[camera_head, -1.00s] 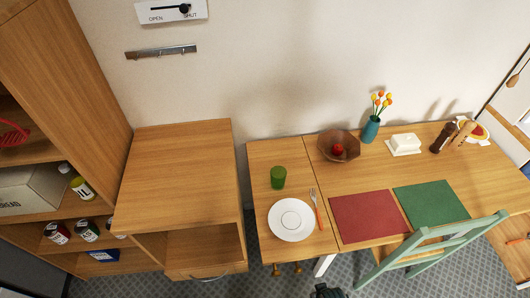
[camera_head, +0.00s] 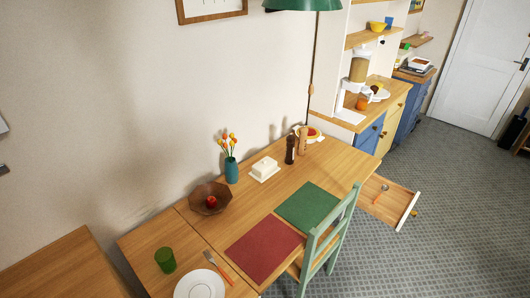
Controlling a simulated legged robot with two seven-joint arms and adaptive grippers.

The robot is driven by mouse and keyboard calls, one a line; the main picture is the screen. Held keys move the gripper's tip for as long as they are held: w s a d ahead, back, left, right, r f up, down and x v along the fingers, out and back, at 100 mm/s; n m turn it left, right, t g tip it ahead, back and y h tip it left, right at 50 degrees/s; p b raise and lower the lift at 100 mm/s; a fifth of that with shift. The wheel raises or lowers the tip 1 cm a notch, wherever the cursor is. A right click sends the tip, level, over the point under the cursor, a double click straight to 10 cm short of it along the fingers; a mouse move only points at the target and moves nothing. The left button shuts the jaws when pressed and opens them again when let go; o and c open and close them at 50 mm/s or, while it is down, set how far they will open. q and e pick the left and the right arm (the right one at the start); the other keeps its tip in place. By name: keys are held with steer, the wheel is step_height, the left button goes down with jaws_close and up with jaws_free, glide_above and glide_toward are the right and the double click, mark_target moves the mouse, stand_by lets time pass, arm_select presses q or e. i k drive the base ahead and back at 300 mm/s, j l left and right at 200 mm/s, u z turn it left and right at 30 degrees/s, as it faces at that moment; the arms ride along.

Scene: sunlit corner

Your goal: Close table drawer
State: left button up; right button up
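The table drawer (camera_head: 388,201) sticks out open from the right end of the wooden dining table (camera_head: 232,238). Its white front edge faces right, and a small round item (camera_head: 384,188) lies inside it. A knob shows low on the drawer's outer side. Neither of my grippers shows in the head view now, so their distance from the drawer cannot be told.
A green chair (camera_head: 328,245) stands at the table's front side, left of the drawer. Blue and yellow cabinets (camera_head: 372,138) stand behind the drawer. Grey patterned floor (camera_head: 455,215) is free to the drawer's right. A green lamp (camera_head: 303,4) hangs above.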

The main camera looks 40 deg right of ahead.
mark_target(394, 205)
steer(key=z, duration=1.25)
